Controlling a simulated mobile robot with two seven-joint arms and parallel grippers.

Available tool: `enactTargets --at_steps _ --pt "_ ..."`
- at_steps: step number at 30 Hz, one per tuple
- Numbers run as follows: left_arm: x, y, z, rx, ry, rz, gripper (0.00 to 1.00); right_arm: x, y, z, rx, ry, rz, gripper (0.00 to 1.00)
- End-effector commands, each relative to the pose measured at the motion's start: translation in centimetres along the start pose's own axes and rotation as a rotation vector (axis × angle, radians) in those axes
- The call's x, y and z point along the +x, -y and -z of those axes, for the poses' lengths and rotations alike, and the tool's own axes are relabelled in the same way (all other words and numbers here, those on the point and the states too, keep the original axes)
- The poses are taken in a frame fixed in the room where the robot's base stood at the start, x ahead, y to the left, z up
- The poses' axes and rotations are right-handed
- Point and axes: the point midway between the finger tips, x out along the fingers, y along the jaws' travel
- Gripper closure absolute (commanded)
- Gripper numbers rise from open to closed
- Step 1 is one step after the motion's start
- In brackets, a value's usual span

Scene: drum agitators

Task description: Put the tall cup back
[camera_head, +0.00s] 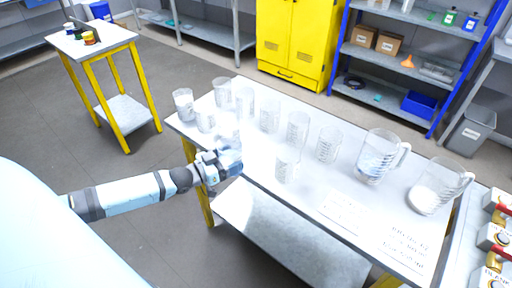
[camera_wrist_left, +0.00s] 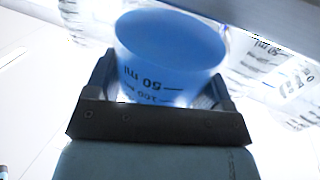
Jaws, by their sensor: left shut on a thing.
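My left gripper (camera_head: 228,157) is at the near left edge of the white table. It is shut on a translucent cup, which looks blue in the left wrist view (camera_wrist_left: 170,55) and carries printed marks including "50 ml". The fingers of the left gripper (camera_wrist_left: 165,95) are on either side of this cup. In the head view the held cup is pale and hard to make out against the table. Tall clear cups stand in a row at the back, among them one at the left end (camera_head: 183,104) and one near the pitchers (camera_head: 329,145). My right gripper is not in view.
A short cup (camera_head: 284,167) stands in front of the row, and another (camera_head: 204,119) at the left. Two handled pitchers (camera_head: 380,157) (camera_head: 438,188) stand at the right of the table (camera_head: 258,168). Printed labels (camera_head: 343,211) lie on its near right part.

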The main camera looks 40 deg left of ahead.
Motion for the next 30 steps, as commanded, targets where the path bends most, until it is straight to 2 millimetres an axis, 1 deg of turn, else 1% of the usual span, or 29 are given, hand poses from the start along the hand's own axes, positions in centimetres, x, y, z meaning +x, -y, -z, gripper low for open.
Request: enactTargets --at_steps 1,3,6,13,18,21,23,24,30 --pt "1.3 0.1 0.3 0.001 -0.004 0.0 0.58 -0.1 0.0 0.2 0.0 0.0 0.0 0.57" --pt "2.6 0.0 0.2 0.0 -0.004 0.0 0.58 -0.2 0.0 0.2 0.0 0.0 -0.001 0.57" --pt "4.0 0.0 0.2 0.001 -0.002 0.0 0.58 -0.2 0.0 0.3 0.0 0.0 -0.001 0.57" --pt "5.6 0.0 0.1 0.0 -0.001 0.0 0.58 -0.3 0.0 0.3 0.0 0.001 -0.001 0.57" --pt "8.0 0.0 0.2 0.0 -0.003 0.0 0.58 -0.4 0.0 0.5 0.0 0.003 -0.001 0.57" --pt "9.1 0.0 0.2 0.0 -0.002 0.0 0.58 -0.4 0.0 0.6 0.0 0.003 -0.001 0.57" --pt "9.5 0.0 0.1 0.0 -0.001 0.0 0.58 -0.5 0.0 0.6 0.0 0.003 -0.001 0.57" --pt "9.3 0.0 0.2 0.0 0.001 0.0 0.58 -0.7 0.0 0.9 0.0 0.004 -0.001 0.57" --pt "9.3 0.0 -0.2 0.0 0.001 0.0 0.58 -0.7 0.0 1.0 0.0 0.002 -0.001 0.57"
